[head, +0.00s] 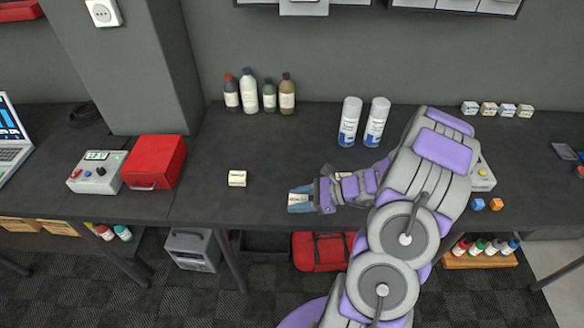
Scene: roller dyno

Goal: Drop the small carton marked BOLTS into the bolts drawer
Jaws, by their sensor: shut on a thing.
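My gripper (300,200) reaches left over the dark bench and is shut on a small pale carton (298,198) with dark print. The print is too small to read with certainty. A similar small carton (237,178) stands on the bench to the left, apart from the gripper. White drawers hang in wall racks at the top edge. One drawer front (303,7) in the left rack sits lower and larger than its neighbours, as if pulled out. The racks are mostly cut off, and no drawer label is readable, so I cannot tell which is the bolts drawer.
Several bottles (248,92) and two spray cans (376,122) stand at the bench's back. A red box (154,162) and a grey meter (97,172) are at left. Several small boxes (488,109) line the back right. My arm hides part of the bench.

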